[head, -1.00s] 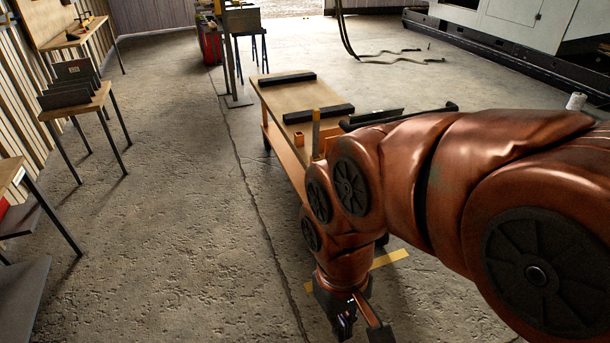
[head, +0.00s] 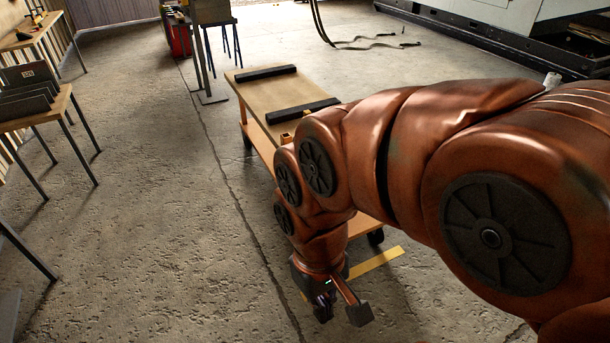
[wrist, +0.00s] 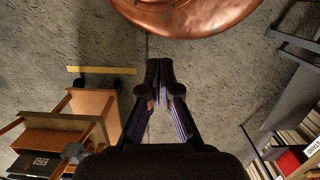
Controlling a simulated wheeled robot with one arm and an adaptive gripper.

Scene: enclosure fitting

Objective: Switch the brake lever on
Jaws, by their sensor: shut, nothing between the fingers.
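The wooden cart (head: 262,97) stands on the floor beyond my arm, with two dark bars across its top. A small orange-tan piece (head: 286,138) shows at the cart's near edge, just above my arm; it may be the top of the brake lever, but most of it is hidden. My gripper (head: 322,312) hangs low over bare floor on the near side of the cart. In the wrist view, my gripper (wrist: 160,75) is shut and empty, and the cart (wrist: 95,103) lies to its left. I cannot clearly make out the lever there.
A yellow floor strip (head: 376,263) lies beside the cart's near end. A table with dark dividers (head: 30,110) stands at the left. A large machine (head: 480,40) fills the back right. The floor between table and cart is open. Shelving (wrist: 290,150) shows in the wrist view's lower right.

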